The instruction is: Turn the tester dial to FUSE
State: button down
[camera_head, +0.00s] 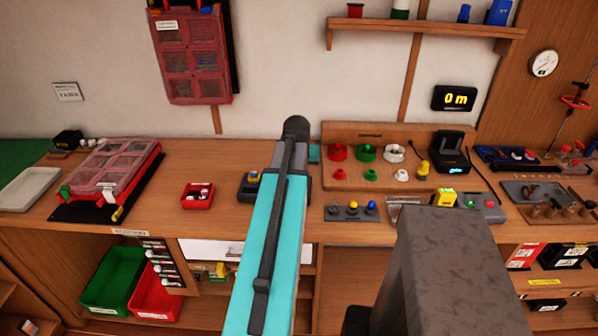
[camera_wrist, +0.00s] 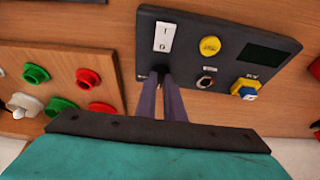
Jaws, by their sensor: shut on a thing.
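The tester is a dark grey panel (camera_wrist: 190,40) in the wrist view. It carries a white rocker switch, a yellow button (camera_wrist: 210,46), a dark screen (camera_wrist: 262,54), a round socket (camera_wrist: 207,83) and a yellow-and-blue plug-like piece (camera_wrist: 244,89). My gripper (camera_wrist: 162,80) reaches the panel's edge below the white switch and is shut there on a small dark part, seemingly the dial. The fingers mostly hide the dial, so its pointer and setting cannot be read. In the head view the tester (camera_head: 248,190) stands on the bench, partly behind my arm, which hides my fingertips.
A wooden board with red, green and white studs (camera_head: 338,153) stands right of the tester; it also shows in the wrist view (camera_wrist: 70,60). A small red tray (camera_head: 197,201) lies to the left. A button box (camera_head: 350,212) sits near the front edge.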

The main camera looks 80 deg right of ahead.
jog(key=shift+n, duration=0.3)
jog(key=c, duration=1.9)
grip_release()
jog(key=shift+o, duration=0.2)
jog(key=shift+s+r, duration=0.1)
jog(key=b+v, duration=0.2)
jog(key=v, duration=1.1)
jog(key=shift+r+b, duration=0.2)
jog(key=shift+b, duration=0.15)
jog(key=shift+s, duration=0.1)
